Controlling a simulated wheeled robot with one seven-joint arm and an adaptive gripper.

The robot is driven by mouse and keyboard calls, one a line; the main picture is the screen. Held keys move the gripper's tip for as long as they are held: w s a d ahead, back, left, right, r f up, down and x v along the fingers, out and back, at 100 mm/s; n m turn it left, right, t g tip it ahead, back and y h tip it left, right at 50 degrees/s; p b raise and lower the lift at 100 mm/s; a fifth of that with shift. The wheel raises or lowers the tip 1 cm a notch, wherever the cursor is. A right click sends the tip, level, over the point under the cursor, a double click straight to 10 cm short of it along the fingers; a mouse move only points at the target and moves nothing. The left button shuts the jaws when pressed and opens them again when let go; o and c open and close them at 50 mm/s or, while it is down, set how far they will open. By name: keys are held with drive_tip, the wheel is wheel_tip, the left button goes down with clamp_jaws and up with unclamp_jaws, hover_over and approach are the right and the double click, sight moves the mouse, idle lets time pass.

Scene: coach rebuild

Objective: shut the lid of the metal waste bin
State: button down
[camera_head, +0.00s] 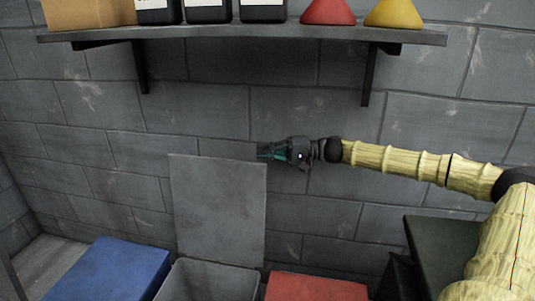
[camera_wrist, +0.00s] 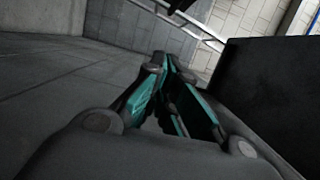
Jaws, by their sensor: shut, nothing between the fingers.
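The metal waste bin (camera_head: 210,283) stands at the bottom middle of the head view, a grey box with its top open. Its flat grey lid (camera_head: 217,210) stands upright at the back, near the block wall. My gripper (camera_head: 262,152) is just above the lid's top right corner in the head view, pointing left, shut and empty. Whether it touches the lid is unclear. In the wrist view my teal-padded fingers (camera_wrist: 170,62) come together at the tips. A dark flat panel (camera_wrist: 270,85) there, right of the fingers, may be the lid; I cannot tell surely.
A blue-topped bin (camera_head: 115,268) is left of the metal bin and a red-topped one (camera_head: 317,288) right. A shelf (camera_head: 215,34) with bottles, a box and two cones hangs above my gripper. A dark green-grey surface (camera_head: 438,243) lies under my arm at right.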

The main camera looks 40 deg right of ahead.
drive_tip(key=a+b, duration=0.1)
drive_tip(key=a, duration=0.7)
drive_tip(key=shift+w+a, duration=0.35)
drive_tip(key=shift+w, duration=0.05)
idle(0.3)
